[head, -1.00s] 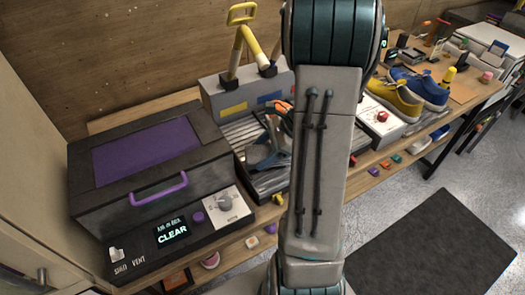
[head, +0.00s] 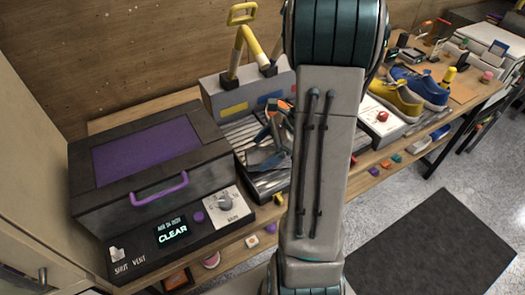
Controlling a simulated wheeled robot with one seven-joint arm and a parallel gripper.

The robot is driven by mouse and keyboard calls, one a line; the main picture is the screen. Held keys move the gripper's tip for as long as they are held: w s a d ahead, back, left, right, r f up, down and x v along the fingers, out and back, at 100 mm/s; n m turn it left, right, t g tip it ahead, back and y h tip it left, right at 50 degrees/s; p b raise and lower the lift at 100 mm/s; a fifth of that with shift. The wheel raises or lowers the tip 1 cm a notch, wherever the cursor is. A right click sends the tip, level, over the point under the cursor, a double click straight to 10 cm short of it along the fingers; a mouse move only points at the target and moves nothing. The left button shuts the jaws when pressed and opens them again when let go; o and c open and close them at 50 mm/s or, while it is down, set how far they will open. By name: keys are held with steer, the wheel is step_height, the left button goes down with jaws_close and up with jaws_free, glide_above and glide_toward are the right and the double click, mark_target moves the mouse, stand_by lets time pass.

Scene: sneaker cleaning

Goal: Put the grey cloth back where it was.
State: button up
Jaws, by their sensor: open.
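A grey, crumpled piece that looks like the grey cloth (head: 264,160) lies on the dark ribbed tray (head: 272,186), left of my arm. My gripper (head: 273,128), with orange and dark parts, is just above and behind it, partly hidden by my own arm link. The gripper is open. A small gap seems to separate it from the grey piece, but I cannot tell for sure whether they touch.
A dark box with a purple lid (head: 145,150) and a panel reading CLEAR stands left. Behind the tray is a grey box (head: 238,92) with a yellow-handled stand (head: 244,45). Yellow and blue sneakers (head: 418,88) sit right. A dark mat (head: 435,245) lies on the floor.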

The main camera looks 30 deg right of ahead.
steer(key=v, duration=1)
steer(key=shift+s+d+r, duration=0.1)
steer(key=shift+d+r, duration=0.15)
steer(key=shift+d, duration=0.05)
steer(key=s+a+r+n+h, duration=0.1)
steer(key=s+a+n+h, duration=0.2)
steer(key=a+n, duration=0.6)
steer(key=s+a+r+n+h, duration=0.2)
steer(key=s+a+n+h, duration=0.2)
steer(key=a+n, duration=0.5)
steer(key=shift+s+r+n+h, duration=0.2)
steer(key=shift+s+n+h, duration=0.1)
steer(key=shift+s+n, duration=1.35)
steer(key=shift+w, duration=0.25)
